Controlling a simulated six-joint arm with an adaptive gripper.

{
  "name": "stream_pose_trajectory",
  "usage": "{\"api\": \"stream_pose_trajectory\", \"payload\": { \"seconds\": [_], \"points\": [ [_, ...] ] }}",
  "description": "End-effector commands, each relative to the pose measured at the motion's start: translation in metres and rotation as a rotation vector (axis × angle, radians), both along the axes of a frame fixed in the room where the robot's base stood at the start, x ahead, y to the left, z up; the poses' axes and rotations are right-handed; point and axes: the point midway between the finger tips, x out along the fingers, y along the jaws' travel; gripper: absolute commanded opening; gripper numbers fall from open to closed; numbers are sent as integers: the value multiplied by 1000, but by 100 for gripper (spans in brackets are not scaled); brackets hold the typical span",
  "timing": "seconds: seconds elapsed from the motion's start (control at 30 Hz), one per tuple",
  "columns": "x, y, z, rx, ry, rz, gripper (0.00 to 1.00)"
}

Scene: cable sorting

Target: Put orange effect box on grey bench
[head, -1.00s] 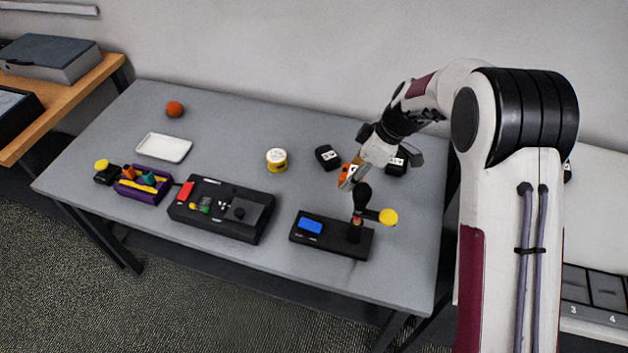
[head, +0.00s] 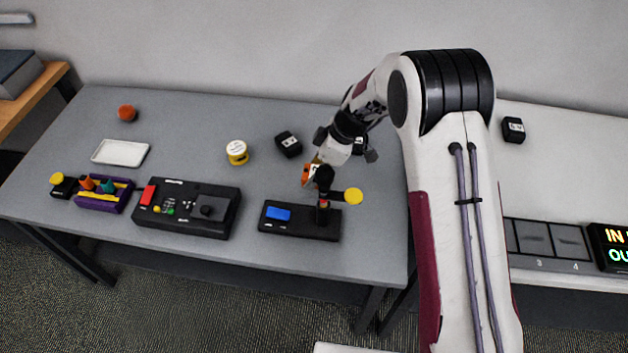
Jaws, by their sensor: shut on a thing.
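The orange effect box (head: 308,174) shows as a small orange piece at the end of my gripper (head: 317,168). My gripper is shut on it. The gripper and the black stick in front hide part of the box. The grey bench (head: 200,120) lies under the gripper and takes up the left and middle of the view. I cannot tell whether the box touches the bench top or hangs just above it.
A black unit with a blue button (head: 278,213) and a stick with a yellow knob (head: 353,196) stands close in front of the gripper. A black plug block (head: 288,144) and yellow tub (head: 237,153) stand left. A white table (head: 575,175) with numbered compartments is at right.

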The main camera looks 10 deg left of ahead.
Motion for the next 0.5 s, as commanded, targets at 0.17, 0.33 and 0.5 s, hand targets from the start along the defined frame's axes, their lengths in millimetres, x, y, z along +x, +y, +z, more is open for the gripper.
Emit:
{"api": "stream_pose_trajectory", "payload": {
  "seconds": [0.17, 0.33, 0.5],
  "points": [
    [-1, 0, -15, -1, 3, -1, 15],
    [0, 0, -32, 0, 2, -1, 15],
    [0, 0, -36, 0, -1, 0, 15]
  ]
}}
